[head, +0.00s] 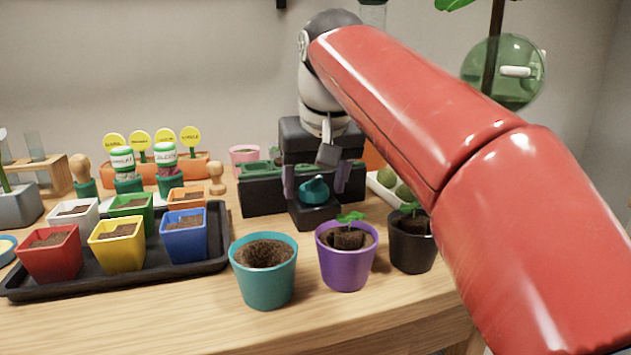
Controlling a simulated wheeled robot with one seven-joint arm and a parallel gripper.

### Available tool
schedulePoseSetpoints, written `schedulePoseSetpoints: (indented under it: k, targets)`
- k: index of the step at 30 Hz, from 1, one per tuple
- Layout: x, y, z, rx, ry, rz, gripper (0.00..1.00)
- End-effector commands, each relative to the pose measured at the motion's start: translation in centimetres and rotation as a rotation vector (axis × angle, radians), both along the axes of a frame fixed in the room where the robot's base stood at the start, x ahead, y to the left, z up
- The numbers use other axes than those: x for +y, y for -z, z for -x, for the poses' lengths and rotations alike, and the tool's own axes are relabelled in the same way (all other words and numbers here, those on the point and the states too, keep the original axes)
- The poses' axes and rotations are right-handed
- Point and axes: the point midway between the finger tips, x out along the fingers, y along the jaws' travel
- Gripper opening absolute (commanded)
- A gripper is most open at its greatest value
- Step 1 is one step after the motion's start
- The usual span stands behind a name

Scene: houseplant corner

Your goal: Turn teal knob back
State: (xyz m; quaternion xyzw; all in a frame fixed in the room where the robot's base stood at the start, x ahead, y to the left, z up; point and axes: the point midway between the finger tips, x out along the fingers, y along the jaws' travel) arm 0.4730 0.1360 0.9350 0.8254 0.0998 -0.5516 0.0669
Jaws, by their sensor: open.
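The teal knob (314,191) sits low on the front of a dark box (262,192) on the wooden table. My gripper (316,186) comes down from above, with its dark body over the box. Its two purplish fingers are spread, one on the left and one on the right of the knob. A gap shows between each finger and the knob, so it is not gripped. A grey flap-like part hangs in front of the gripper body. The gripper body hides part of the box behind the knob.
A teal pot (264,285), a purple pot (345,272) with a seedling and a black pot (412,250) stand in front of the box. A black tray (130,272) with several coloured pots lies at left. A white dish (384,190) with green round things is right of the box.

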Motion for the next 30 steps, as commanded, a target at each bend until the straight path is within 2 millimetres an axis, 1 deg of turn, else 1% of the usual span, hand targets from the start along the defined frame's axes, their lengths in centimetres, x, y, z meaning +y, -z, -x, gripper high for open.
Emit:
schedulePoseSetpoints:
  k: [2,3,12,13,22,26,30]
  targets:
    - [0.00,-0.02,0.00,0.000,0.000,0.000,0.64]
    - [0.00,-0.02,0.00,0.000,0.000,0.000,0.61]
    - [0.00,-0.04,0.01,0.000,0.000,0.000,0.22]
    - [0.00,-0.04,0.01,0.000,0.000,0.000,0.20]
    - [-0.11,-0.21,-0.01,0.001,-0.042,-0.002,0.20]
    - [-0.17,-0.28,-0.03,0.000,-0.108,-0.002,0.20]
    - [-0.32,-0.37,-0.10,0.001,-0.209,-0.001,0.20]
